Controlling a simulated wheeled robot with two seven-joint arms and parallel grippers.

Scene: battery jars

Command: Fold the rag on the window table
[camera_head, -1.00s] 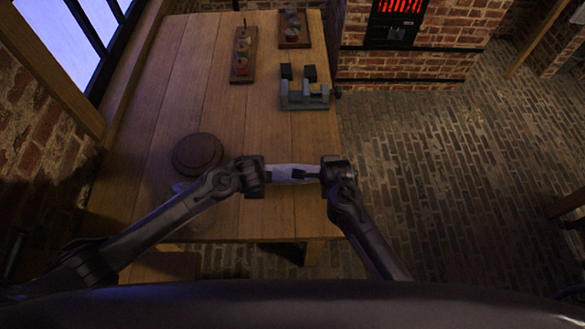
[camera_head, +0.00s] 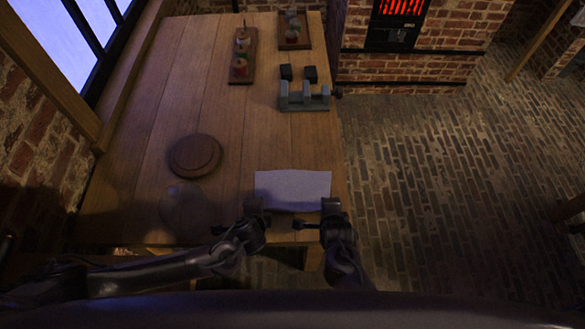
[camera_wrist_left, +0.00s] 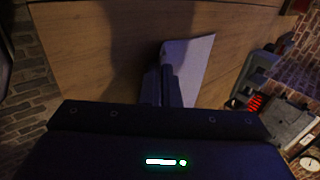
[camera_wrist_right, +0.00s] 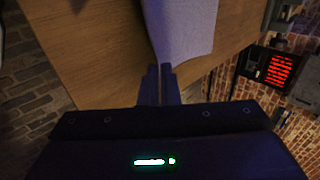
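The rag (camera_head: 293,187) is a pale grey-white sheet, spread as a rough rectangle near the front right of the wooden table. Its near edge bows slightly toward me. My left gripper (camera_head: 255,206) is at its near left corner and my right gripper (camera_head: 331,208) is at its near right corner. In the left wrist view the rag (camera_wrist_left: 192,70) runs behind the closed fingers (camera_wrist_left: 164,72). In the right wrist view the rag (camera_wrist_right: 183,28) narrows to the closed fingertips (camera_wrist_right: 160,68). Both grippers look shut on the corners, though the pinch itself is partly hidden.
A round brown wooden disc (camera_head: 194,155) lies left of the rag, with a faint clear round item (camera_head: 183,205) in front of it. A grey fixture (camera_head: 304,96) and two wooden racks (camera_head: 242,56) (camera_head: 294,30) stand farther back. The table middle is clear.

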